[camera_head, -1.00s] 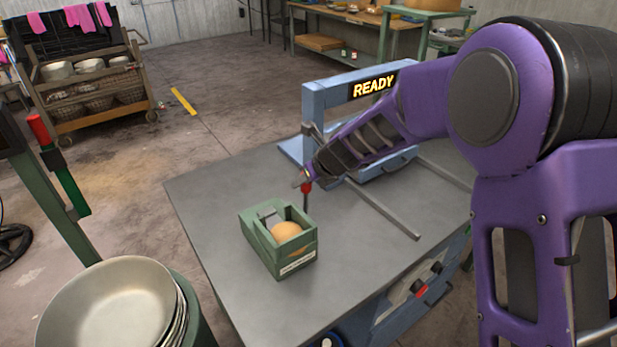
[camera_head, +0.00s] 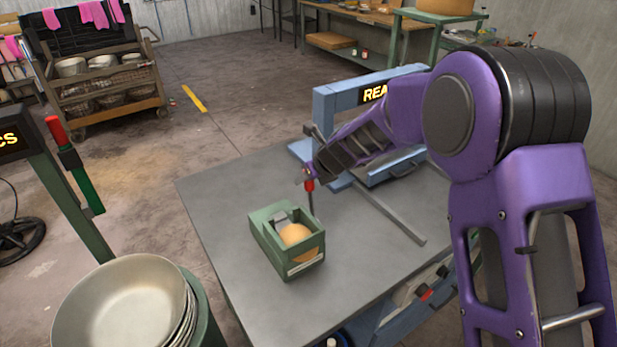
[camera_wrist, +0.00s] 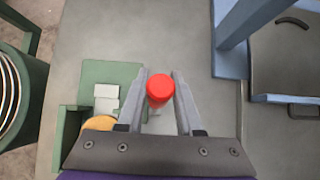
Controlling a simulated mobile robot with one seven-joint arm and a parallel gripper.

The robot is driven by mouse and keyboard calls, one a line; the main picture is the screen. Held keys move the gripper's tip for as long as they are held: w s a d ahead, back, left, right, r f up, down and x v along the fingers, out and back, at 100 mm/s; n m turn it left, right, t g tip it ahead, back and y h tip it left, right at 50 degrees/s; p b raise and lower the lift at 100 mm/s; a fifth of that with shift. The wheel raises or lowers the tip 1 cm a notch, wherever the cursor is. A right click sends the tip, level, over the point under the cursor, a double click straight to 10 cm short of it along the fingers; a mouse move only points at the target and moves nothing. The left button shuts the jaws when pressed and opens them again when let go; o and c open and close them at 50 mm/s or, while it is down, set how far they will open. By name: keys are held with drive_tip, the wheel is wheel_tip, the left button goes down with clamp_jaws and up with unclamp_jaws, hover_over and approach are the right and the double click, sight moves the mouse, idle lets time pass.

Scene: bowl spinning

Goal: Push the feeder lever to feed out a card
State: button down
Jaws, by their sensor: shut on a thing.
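The green feeder box (camera_head: 272,250) stands on the grey table, with a round orange card (camera_head: 296,236) inside its front end. The box also shows in the wrist view (camera_wrist: 112,73), where the card (camera_wrist: 98,123) is partly hidden by my gripper. The lever's red knob (camera_head: 309,187) stands on a thin rod just behind the box's right side. My gripper (camera_wrist: 160,85) is shut on the red knob (camera_wrist: 159,89), with one finger on each side. In the head view my gripper (camera_head: 308,175) points down at the knob.
A blue frame with a lit sign (camera_head: 345,92) stands at the table's back, partly hidden by my arm. A metal bar (camera_head: 390,213) lies right of the lever. Stacked metal bowls (camera_head: 120,300) stand at front left. The table's left part (camera_head: 215,200) is clear.

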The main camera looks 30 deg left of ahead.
drive_tip(key=shift+a, duration=0.1)
drive_tip(key=shift+w+a+f, duration=0.2)
drive_tip(key=shift+w+a, duration=0.15)
drive_tip(key=shift+a, duration=0.25)
drive_tip(key=shift+w+a+f, duration=0.15)
drive_tip(key=shift+w+a, duration=0.15)
drive_tip(key=shift+a, duration=0.3)
drive_tip(key=shift+s+d+r+b, duration=0.15)
drive_tip(key=shift+s+d+b, duration=0.2)
drive_tip(key=shift+d, duration=0.4)
drive_tip(key=shift+s+d+r+b, duration=0.15)
drive_tip(key=shift+s+d, duration=0.25)
drive_tip(key=shift+d, duration=0.3)
